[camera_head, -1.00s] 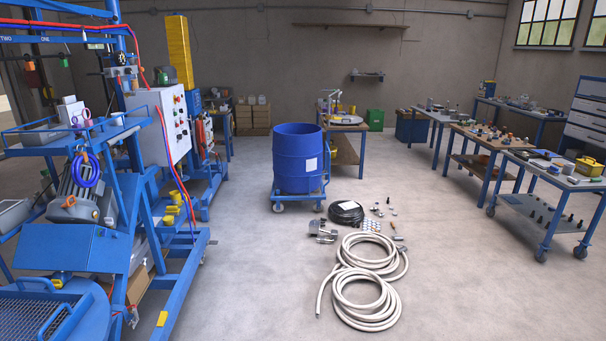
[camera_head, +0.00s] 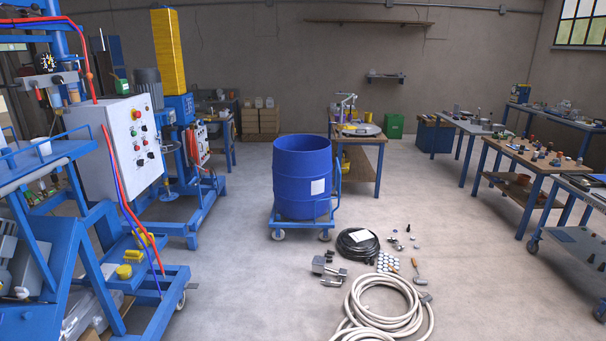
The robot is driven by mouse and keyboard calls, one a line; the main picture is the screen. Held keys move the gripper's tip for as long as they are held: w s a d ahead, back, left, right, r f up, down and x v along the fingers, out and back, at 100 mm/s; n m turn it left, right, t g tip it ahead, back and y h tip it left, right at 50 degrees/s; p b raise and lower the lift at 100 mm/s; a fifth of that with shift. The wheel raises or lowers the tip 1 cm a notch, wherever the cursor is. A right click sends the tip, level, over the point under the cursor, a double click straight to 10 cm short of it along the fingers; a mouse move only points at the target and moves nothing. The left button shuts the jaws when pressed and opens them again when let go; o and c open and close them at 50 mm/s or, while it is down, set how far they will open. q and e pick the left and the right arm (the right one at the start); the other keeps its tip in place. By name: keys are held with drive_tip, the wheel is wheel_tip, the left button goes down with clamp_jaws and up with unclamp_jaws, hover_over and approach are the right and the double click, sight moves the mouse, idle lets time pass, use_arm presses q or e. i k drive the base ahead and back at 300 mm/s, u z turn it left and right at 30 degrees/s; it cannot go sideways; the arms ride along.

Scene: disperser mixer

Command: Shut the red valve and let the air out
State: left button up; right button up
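No red valve can be made out for certain from here. The blue disperser mixer frame (camera_head: 100,225) stands at the left, with a white control box (camera_head: 122,146) carrying several buttons. A round dark gauge (camera_head: 45,62) sits at its upper left, with small fittings below it. A red hose (camera_head: 88,70) runs from the top of the frame down past the box, and a blue hose (camera_head: 122,195) hangs beside it. Neither of my grippers is in view.
A blue drum (camera_head: 300,180) on a wheeled dolly stands mid-floor. A black coil (camera_head: 357,243), loose fittings and a white hose coil (camera_head: 385,310) lie in front. Workbenches (camera_head: 520,165) line the right. The floor between machine and drum is clear.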

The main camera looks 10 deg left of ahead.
sight(34, 83)
drive_tip(key=i, duration=0.3)
drive_tip(key=u, duration=1.9)
drive_tip(key=i, duration=1.65)
drive_tip(key=z, duration=0.05)
